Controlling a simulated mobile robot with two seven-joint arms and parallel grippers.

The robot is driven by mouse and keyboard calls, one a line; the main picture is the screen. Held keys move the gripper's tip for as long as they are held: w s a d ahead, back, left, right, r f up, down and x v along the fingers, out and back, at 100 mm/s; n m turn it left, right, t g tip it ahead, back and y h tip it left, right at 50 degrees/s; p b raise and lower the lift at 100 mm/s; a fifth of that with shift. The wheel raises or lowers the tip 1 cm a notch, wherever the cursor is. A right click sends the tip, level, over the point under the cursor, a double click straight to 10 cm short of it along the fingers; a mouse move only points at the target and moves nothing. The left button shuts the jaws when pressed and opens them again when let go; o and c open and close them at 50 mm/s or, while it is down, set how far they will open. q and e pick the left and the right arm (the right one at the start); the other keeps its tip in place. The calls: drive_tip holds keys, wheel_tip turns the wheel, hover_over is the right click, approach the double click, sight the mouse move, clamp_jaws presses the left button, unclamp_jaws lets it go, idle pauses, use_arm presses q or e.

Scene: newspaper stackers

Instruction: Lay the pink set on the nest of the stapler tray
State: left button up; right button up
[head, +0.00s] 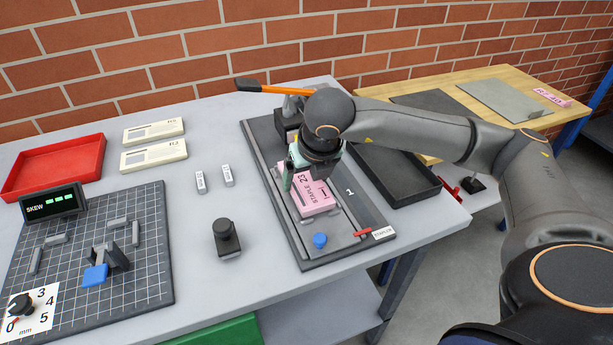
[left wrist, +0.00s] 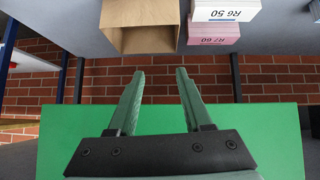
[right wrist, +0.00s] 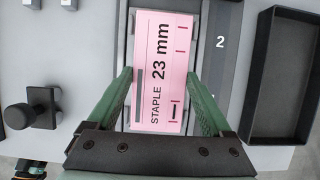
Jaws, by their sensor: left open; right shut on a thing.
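The pink set (head: 312,199), marked "STAPLE 23 mm", lies flat over the light channel of the stapler tray (head: 372,217), lengthwise along it. It also shows in the right wrist view (right wrist: 160,95). I cannot tell whether it rests on the nest or is held just above it; the nest beneath is hidden. My right gripper (head: 308,170) is shut on the set, one green finger along each long side. My left gripper (left wrist: 158,75) shows only in the left wrist view, open and empty, with a green surface behind it.
An orange-handled lever (head: 285,89) stands at the tray's back end, and a blue knob (head: 320,240) at its front. An empty black tray (head: 428,190) is to the right. A black knob block (head: 227,238) and a gridded board (head: 150,275) are to the left.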

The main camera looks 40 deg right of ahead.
drive_tip(key=shift+f+b, duration=0.4)
drive_tip(key=shift+f, duration=0.05)
drive_tip(key=o, duration=1.2)
drive_tip(key=shift+o, duration=0.2)
drive_tip(key=v, duration=1.2)
drive_tip(key=shift+s+r, duration=0.15)
drive_tip(key=shift+r, duration=0.1)
